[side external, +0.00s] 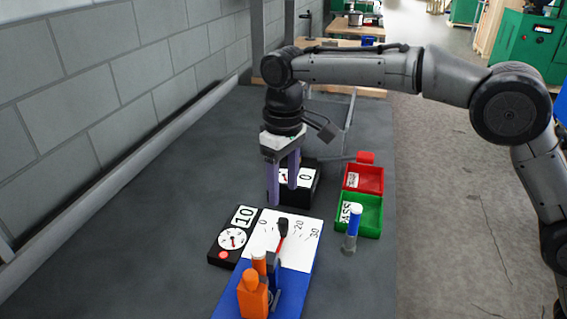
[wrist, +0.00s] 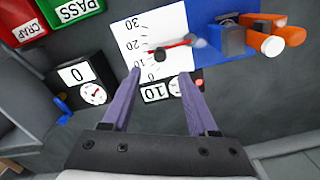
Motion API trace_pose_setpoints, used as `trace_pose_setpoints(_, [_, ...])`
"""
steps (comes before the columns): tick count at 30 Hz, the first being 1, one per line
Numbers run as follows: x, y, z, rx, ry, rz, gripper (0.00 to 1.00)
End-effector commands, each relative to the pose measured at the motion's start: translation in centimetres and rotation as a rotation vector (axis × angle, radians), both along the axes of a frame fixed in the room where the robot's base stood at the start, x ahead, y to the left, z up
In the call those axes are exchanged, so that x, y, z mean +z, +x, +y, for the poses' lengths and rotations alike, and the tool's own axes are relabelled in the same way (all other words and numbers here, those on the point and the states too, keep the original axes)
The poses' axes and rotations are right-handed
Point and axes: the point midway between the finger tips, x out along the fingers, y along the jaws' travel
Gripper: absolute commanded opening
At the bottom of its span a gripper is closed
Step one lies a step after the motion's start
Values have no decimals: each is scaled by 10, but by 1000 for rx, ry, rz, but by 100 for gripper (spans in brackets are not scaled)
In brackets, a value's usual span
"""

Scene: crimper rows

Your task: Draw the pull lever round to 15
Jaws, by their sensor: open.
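The pull lever (side external: 282,236) is a red bar with a black knob, lying over a white scale card (side external: 303,247) on a blue base (side external: 296,290). In the wrist view the lever (wrist: 182,45) points left across the card (wrist: 165,22), its tip roughly between the 10 and 20 marks; I cannot read it exactly. My gripper (side external: 283,195) is open and empty above the table, beyond the card. In the wrist view my gripper's fingertips (wrist: 159,72) are apart, near the 0 end of the card, with the black knob ahead of them, not between them.
Orange handles (side external: 253,294) sit at the base's near end. A dial box marked 10 (side external: 231,240) is left of the card; another marked 0 (side external: 300,178) stands behind. Red (side external: 366,180) and green (side external: 371,217) bins and a blue-white cylinder (side external: 352,228) are at right. The left tabletop is clear.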

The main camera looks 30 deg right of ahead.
Motion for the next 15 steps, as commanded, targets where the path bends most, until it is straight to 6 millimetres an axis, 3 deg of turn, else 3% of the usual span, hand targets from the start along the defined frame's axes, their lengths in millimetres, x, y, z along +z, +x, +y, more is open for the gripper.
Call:
trace_pose_setpoints(6, [36,1,0,-1,1,-2,60])
trace_pose_setpoints(15, [51,0,-1,-1,0,1,60])
